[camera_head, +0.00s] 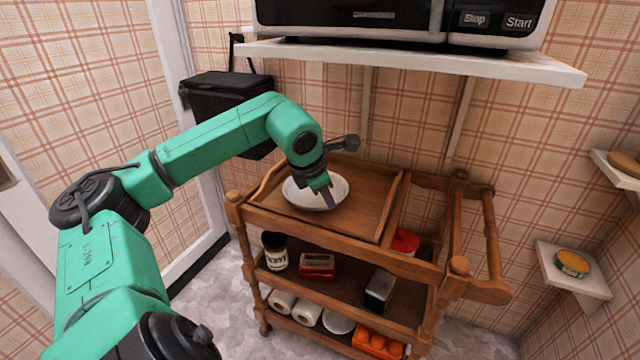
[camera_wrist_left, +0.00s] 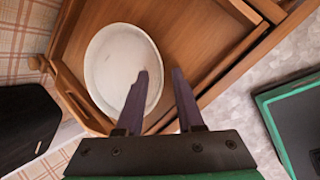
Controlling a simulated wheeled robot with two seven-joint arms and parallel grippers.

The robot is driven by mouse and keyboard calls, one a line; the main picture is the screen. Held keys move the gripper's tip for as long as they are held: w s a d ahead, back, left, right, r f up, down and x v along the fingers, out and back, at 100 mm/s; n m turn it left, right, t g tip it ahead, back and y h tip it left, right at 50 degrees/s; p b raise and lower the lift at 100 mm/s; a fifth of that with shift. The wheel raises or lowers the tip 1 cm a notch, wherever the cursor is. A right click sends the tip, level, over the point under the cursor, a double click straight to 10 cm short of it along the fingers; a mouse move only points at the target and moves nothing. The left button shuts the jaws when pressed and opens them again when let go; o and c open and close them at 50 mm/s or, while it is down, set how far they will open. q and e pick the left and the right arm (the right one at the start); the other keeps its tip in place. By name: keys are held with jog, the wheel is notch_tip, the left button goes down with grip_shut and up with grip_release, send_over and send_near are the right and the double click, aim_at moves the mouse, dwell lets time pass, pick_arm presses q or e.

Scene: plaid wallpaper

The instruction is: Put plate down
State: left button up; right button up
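A white round plate (camera_head: 300,196) lies on the wooden top tray of the cart, near its left end. In the left wrist view the plate (camera_wrist_left: 112,65) looks flat on the tray and empty. My left gripper (camera_head: 328,196) is at the plate's right side, pointing down. In the wrist view its two dark fingers (camera_wrist_left: 161,76) stand apart, one over the plate's inside and one beyond its rim. The rim passes between them with visible gaps. Whether the fingertips touch the tray cannot be told. My right gripper is not in view.
The wooden cart (camera_head: 350,252) has a raised tray edge and lower shelves with jars, tins and rolls. A white shelf with a microwave (camera_head: 400,18) overhangs behind. A black bin (camera_head: 228,100) hangs at left. The tray right of the plate is bare.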

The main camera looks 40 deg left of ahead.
pick_arm(q)
jog(key=v, duration=0.8)
jog(key=shift+s+r+b, duration=0.15)
jog(key=shift+r+b, duration=0.15)
jog(key=shift+b, duration=0.1)
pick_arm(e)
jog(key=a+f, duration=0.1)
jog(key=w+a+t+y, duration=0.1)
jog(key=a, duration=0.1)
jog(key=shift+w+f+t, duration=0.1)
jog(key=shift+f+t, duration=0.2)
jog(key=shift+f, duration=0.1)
pick_arm(q)
jog(key=shift+d, duration=0.15)
